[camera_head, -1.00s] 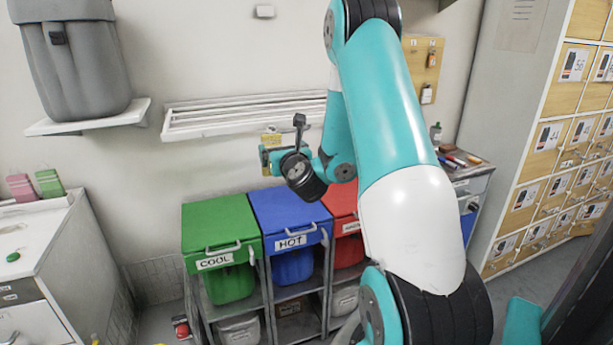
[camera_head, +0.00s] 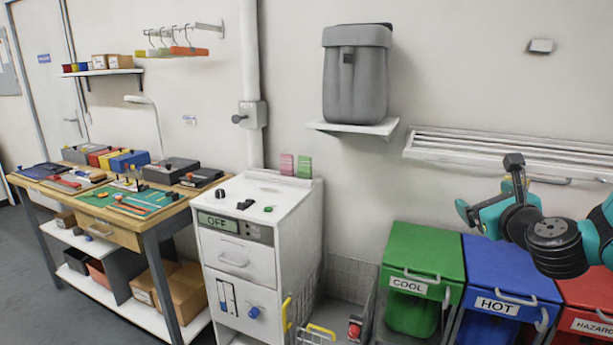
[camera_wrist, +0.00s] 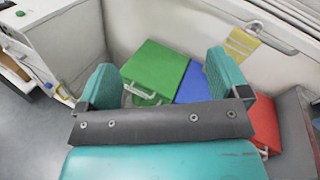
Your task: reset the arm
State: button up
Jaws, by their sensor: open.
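My gripper (camera_wrist: 164,80) is open in the wrist view, its two teal fingers wide apart with nothing between them. In the head view my gripper (camera_head: 466,212) is at the right, raised above the lidded bins and in front of the wall. The rest of my arm runs out of the right edge. Below it are a green bin (camera_head: 424,251) labelled COOL, a blue bin (camera_head: 487,262) labelled HOT and a red bin (camera_head: 585,290) labelled HAZARD, partly cut off. All three lids look closed. The wrist view shows the green lid (camera_wrist: 157,68) between the fingers.
A white slatted rack (camera_head: 500,150) is on the wall behind my gripper. A grey container (camera_head: 357,85) stands on a wall shelf. A white cabinet (camera_head: 240,245) reading OFF is left of the bins. A workbench (camera_head: 110,225) with tools stands farther left. A yellow tag (camera_wrist: 240,44) hangs near the rack.

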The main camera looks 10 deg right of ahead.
jog(key=s+a+n+g+y, duration=0.4)
jog(key=a+n+y, duration=0.2)
jog(key=a+n, duration=0.65)
jog(key=s+a+n+g+y, duration=0.4)
jog(key=a+n+g+y, duration=0.1)
jog(key=a+n, duration=0.7)
jog(key=s+a+n+g+h, duration=0.1)
jog(key=s+n+g, duration=0.3)
jog(key=s+n, duration=0.4)
jog(key=s+a+f+n+g+h, duration=0.1)
jog(key=s+a+n+g+h, duration=0.1)
jog(key=s+n+g, duration=0.2)
jog(key=s+n, duration=0.3)
jog(key=s, duration=0.3)
jog(key=shift+s+f+n+h, duration=0.15)
jog(key=shift+f+n+h, duration=0.05)
jog(key=shift+n+h, duration=0.2)
